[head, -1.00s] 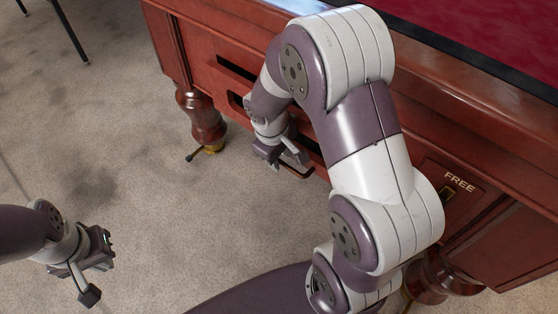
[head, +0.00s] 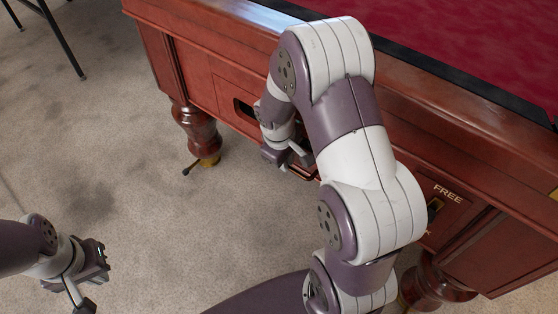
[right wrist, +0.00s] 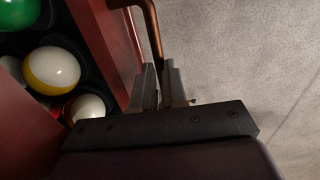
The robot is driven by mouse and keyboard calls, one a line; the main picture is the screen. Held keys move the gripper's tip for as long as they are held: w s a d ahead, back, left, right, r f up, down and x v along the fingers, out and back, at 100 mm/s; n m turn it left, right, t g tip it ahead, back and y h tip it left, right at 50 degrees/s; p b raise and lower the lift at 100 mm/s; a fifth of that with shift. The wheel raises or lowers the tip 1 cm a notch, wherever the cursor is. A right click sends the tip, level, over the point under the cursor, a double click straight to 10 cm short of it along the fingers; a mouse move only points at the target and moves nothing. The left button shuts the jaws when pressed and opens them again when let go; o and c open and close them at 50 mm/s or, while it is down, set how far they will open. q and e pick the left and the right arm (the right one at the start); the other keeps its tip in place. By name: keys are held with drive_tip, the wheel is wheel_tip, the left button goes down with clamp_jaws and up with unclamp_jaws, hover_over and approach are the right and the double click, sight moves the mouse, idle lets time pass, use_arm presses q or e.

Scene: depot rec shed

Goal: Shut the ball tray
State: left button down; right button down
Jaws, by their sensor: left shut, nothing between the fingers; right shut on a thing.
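The ball tray (right wrist: 112,45) is a red-brown wooden drawer in the side of the pool table, and its front shows in the right wrist view. It stands partly open, with several balls inside, among them a yellow-and-white ball (right wrist: 52,70) and a green ball (right wrist: 18,14). My right gripper (right wrist: 164,75) is shut on the copper-coloured handle (right wrist: 148,25) of the tray. In the head view my right gripper (head: 288,157) is at the table's side, and my right arm hides most of the tray. My left gripper (head: 90,278) is shut and empty over the carpet at lower left.
The pool table (head: 195,55) has a red cloth top (head: 450,45) and a turned leg (head: 198,130). A dark opening (head: 243,108) is in its side. A panel marked FREE (head: 446,194) is at right.

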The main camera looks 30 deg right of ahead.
drive_tip(key=c, duration=1.2)
unclamp_jaws()
drive_tip(key=shift+w+d, duration=0.1)
drive_tip(key=shift+d, duration=0.1)
drive_tip(key=shift+o, duration=0.2)
drive_tip(key=shift+r, duration=0.15)
drive_tip(key=shift+r+p, duration=0.35)
wheel_tip(320, 180, up, 6)
drive_tip(key=a+p, duration=0.1)
drive_tip(key=p, duration=0.2)
drive_tip(key=shift+s+a+r, duration=0.15)
drive_tip(key=shift+s+r, duration=0.1)
drive_tip(key=shift+s, duration=0.05)
